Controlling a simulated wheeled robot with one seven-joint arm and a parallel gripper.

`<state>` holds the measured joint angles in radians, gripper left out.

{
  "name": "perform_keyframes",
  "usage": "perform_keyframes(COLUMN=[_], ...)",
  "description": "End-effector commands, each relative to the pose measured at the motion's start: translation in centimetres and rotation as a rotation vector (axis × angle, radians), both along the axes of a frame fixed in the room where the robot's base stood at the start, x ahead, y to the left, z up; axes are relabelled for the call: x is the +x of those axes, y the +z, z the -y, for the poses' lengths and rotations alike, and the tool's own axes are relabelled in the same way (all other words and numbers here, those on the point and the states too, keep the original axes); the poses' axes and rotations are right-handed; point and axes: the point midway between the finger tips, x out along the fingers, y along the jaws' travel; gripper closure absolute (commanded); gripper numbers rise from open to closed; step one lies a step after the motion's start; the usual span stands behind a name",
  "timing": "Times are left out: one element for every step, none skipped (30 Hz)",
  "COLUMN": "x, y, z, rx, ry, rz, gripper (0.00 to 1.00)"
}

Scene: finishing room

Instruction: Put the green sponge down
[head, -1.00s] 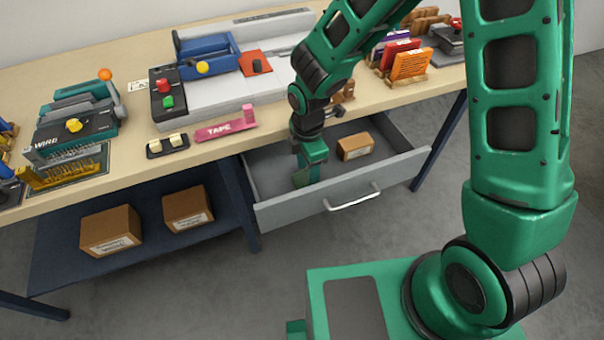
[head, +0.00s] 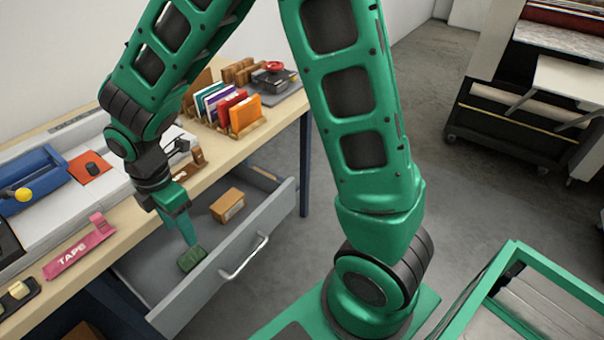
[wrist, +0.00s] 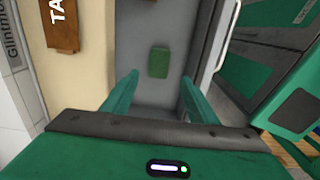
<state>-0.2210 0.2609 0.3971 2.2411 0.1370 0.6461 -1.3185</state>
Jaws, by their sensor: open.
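The green sponge (head: 192,258) lies on the floor of the open grey drawer (head: 160,268), near the drawer's front wall. It also shows in the wrist view (wrist: 158,62), past my fingertips and apart from them. My gripper (head: 192,240) is open and empty, pointing down into the drawer just above the sponge. In the wrist view its two fingers (wrist: 158,95) stand wide apart with the bare drawer floor between them.
A small brown box (head: 227,205) lies in the drawer to the right of the sponge. The drawer's handle (head: 244,258) sticks out at the front. The workbench edge is close behind, with a pink tape holder (head: 80,250) and a file rack (head: 240,118) on top.

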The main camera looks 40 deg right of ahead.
Motion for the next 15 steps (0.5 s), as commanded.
perform_keyframes(x=[0.2, 0.3, 0.4, 0.5, 0.6, 0.6, 0.4, 0.2, -0.3, -0.8, -1.4, -2.3, -3.1, -4.0, -5.3], y=[0.3, 0.5, 1.1, 1.5, 2.1, 3.0, 3.7, 4.4, 5.4, 6.2, 6.8, 7.7, 8.3, 8.9, 9.6], z=[0.8, 1.5, 2.7, 3.9, 5.4, 7.7, 9.5, 11.4, 13.9, 15.8, 17.6, 19.8, 21.4, 22.9, 24.9], rx=[-0.005, -0.01, -0.019, -0.027, -0.036, -0.048, -0.057, -0.066, -0.076, -0.082, -0.087, -0.092, -0.095, -0.096, -0.096], ry=[-0.028, -0.056, -0.109, -0.161, -0.224, -0.321, -0.404, -0.492, -0.616, -0.709, -0.802, -0.927, -1.019, -1.112, -1.236], rz=[0.004, 0.007, 0.013, 0.016, 0.023, 0.032, 0.038, 0.044, 0.053, 0.059, 0.063, 0.069, 0.072, 0.075, 0.079], gripper=[0.47, 0.47, 0.47, 0.47, 0.47, 0.47, 0.47, 0.47, 0.47, 0.47, 0.47, 0.47, 0.47, 0.47, 0.47])
